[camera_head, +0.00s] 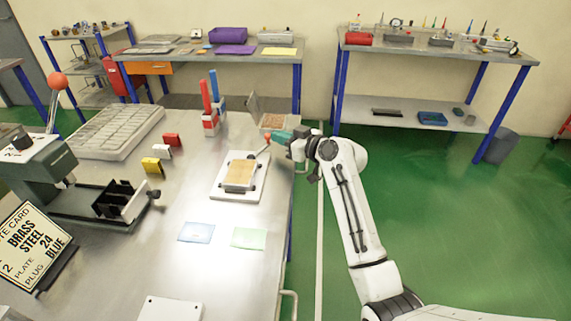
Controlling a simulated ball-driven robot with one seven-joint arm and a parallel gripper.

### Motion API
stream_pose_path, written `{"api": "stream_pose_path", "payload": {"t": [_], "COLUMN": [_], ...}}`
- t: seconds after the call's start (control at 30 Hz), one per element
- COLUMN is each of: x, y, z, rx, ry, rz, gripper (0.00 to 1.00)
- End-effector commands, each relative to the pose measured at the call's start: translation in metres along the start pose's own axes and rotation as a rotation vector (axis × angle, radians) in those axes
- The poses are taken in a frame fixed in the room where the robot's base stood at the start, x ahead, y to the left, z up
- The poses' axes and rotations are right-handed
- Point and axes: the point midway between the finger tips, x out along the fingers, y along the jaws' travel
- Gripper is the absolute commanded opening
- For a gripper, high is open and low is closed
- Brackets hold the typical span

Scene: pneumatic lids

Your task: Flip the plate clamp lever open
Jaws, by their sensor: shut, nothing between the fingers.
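The plate clamp (217,190) is a white base on the metal bench, with a brass-coloured plate (240,174) on it. Its lever (260,152) rises from the far right corner and leans up to the right, ending in a small red knob (267,139). My gripper (272,136), with teal fingers, comes in from the right and is shut, its tips right by the knob. I cannot tell whether they touch it. The fingertips are small and partly hidden at this distance.
A grey press (30,165) with a red-knobbed handle stands at left, beside a card (34,245). A compartment tray (115,130), red and blue upright pieces (211,105) and small blocks (172,140) stand farther back. Blue (196,232) and green (249,238) sheets lie in front.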

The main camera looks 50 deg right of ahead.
Motion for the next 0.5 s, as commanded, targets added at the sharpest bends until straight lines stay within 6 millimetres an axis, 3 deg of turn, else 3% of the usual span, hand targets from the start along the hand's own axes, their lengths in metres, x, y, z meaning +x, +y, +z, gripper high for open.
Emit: {"api": "stream_pose_path", "payload": {"t": [0.07, 0.5], "x": [0.007, 0.032], "y": [0.004, 0.007], "z": [0.009, 0.0], "rx": [-0.011, -0.056], "ry": [0.003, 0.001], "rz": [-0.049, -0.331], "gripper": [0.0, 0.0]}}
